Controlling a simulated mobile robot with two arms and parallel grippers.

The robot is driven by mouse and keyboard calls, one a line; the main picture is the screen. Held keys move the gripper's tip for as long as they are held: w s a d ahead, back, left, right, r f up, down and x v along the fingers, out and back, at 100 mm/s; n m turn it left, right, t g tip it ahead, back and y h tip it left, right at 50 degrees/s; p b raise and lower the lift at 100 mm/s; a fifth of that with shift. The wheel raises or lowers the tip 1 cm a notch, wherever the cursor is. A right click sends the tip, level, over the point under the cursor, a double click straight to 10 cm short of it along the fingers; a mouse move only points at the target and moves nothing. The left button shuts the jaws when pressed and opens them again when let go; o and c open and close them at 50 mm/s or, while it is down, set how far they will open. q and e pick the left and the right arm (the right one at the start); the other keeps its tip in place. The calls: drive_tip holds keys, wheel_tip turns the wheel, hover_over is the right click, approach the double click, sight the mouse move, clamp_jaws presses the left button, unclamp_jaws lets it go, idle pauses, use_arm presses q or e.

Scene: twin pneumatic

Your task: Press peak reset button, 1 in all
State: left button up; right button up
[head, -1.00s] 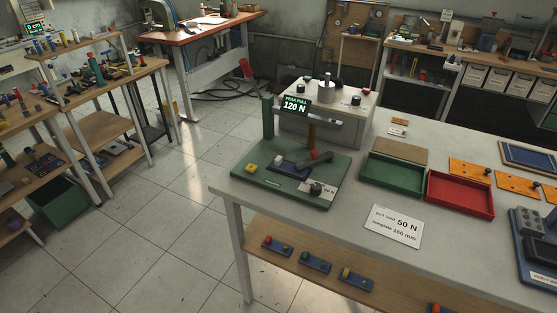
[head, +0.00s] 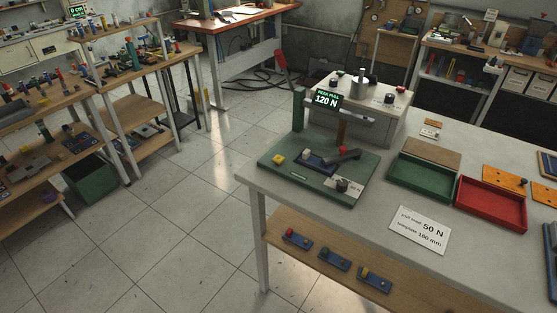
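A pull tester stands on the near left corner of the grey table, on a green base plate (head: 300,180). Its display (head: 326,97) reads "PEAK PULL 120 N". A yellow button (head: 278,158) sits at the left of the base plate. A black knob (head: 342,185) is at its front right, beside a small pale label. No button here carries readable reset wording. A blue block, a dark lever and a red knob (head: 343,150) are in the middle of the plate. A red-handled lever (head: 280,66) rises at the back left. Neither of my grippers is in view.
A green tray (head: 421,184) and a red tray (head: 490,204) stand right of the tester, with a sign (head: 420,230) reading 50 N and 160 mm in front. A grey box (head: 391,118) stands behind. Floor (head: 160,220) left of the table is clear.

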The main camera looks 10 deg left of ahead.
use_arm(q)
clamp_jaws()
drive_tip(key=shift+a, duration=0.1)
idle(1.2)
